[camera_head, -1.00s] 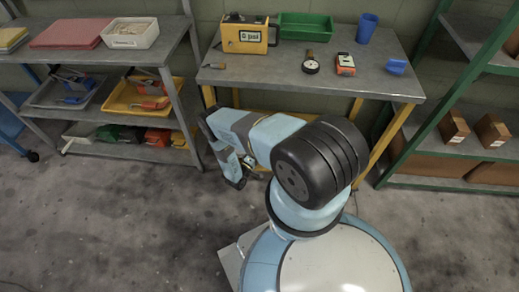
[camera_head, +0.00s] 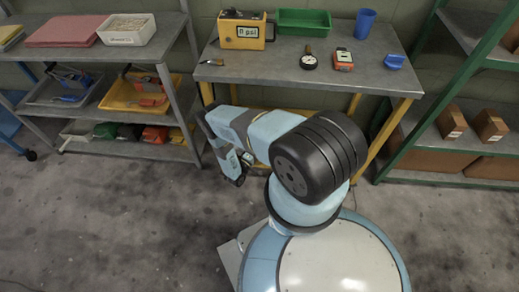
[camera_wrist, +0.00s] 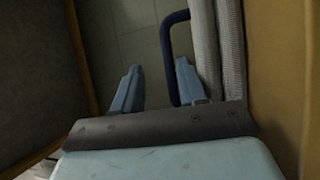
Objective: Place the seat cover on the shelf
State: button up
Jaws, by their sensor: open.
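I cannot tell for certain which thing is the seat cover. A flat red folded piece (camera_head: 66,31) lies on top of the left shelf unit (camera_head: 150,55). A small blue piece (camera_head: 394,62) lies at the right end of the workbench (camera_head: 350,80). In the head view my arm hangs low in front of the workbench. In the wrist view my gripper (camera_wrist: 157,82) is open, with nothing between its fingers. A dark blue bent bar (camera_wrist: 168,45) shows close to the right finger. Whether they touch is unclear.
The workbench holds a yellow gauge box (camera_head: 243,30), a green tray (camera_head: 304,22), a blue cup (camera_head: 365,23) and small tools. The left unit's lower shelf carries a yellow tray (camera_head: 118,102). A green-framed rack (camera_head: 420,115) stands right. The floor in front is clear.

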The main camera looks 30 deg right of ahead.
jog(key=shift+r, duration=0.55)
jog(key=s+a+r, duration=0.3)
jog(key=s+r, duration=0.8)
jog(key=s, duration=0.2)
jog(key=shift+s+r, duration=0.35)
jog(key=shift+r, duration=0.05)
